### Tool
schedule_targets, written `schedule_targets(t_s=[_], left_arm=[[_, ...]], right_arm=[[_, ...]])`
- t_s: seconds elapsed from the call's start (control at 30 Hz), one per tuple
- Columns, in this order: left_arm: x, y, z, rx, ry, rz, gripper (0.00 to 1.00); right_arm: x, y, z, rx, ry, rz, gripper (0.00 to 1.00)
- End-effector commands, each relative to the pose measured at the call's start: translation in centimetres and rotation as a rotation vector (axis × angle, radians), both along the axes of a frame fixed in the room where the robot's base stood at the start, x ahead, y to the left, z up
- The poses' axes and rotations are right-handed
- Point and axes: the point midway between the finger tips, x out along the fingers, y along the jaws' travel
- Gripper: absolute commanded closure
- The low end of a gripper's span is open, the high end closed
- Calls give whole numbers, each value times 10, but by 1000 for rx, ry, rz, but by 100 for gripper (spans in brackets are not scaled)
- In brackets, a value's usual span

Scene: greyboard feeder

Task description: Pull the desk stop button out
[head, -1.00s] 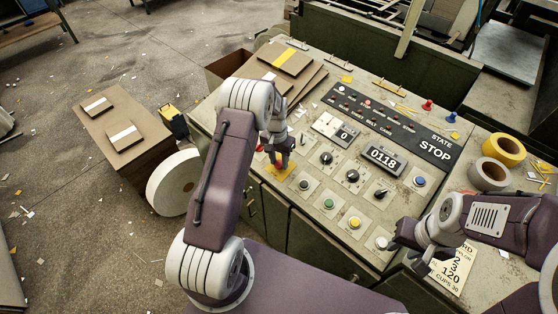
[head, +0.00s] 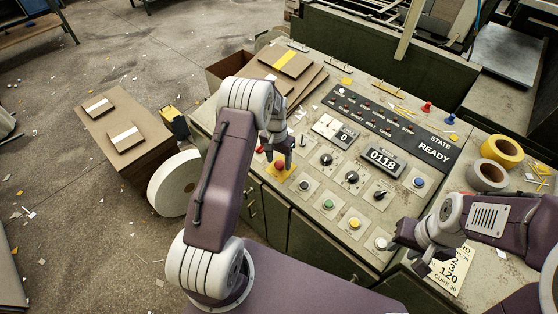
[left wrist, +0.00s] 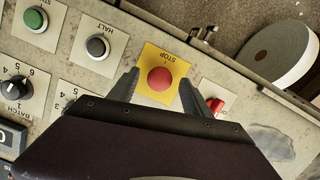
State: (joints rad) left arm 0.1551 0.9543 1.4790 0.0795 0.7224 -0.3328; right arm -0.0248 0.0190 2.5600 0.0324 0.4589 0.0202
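The desk stop button (head: 280,165) is a red knob on a yellow plate at the left front of the control desk. In the left wrist view the red knob (left wrist: 161,79) sits in the middle of its yellow plate, marked STOP. My left gripper (head: 278,155) is just above the button. Its two fingers (left wrist: 160,82) are spread on either side of the knob, with gaps between, so it is open and empty. The state display (head: 434,149) reads READY. My right gripper (head: 409,256) is open and empty by the desk's front right edge.
Black selector knobs (head: 326,158) and coloured push buttons (head: 329,204) lie right of the stop button. A small red switch (left wrist: 215,104) is close beside its plate. Board sheets (head: 286,62) lie behind, and tape rolls (head: 487,175) at the right.

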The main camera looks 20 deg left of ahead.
Motion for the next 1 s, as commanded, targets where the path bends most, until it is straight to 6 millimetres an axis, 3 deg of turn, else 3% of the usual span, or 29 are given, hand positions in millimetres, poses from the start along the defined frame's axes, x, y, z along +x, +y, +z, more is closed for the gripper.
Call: schedule_targets(t_s=[0.23, 0.6, 1.0], left_arm=[[0, 0, 8, 0, -1, 0, 43], [-1, 5, 82, 1, -3, 0, 43], [-1, 5, 91, 0, 0, 0, 43]], right_arm=[[0, 0, -2, 0, 0, 0, 64], [0, 0, -7, 0, 0, 0, 64], [0, 0, -7, 0, 0, 0, 64]])
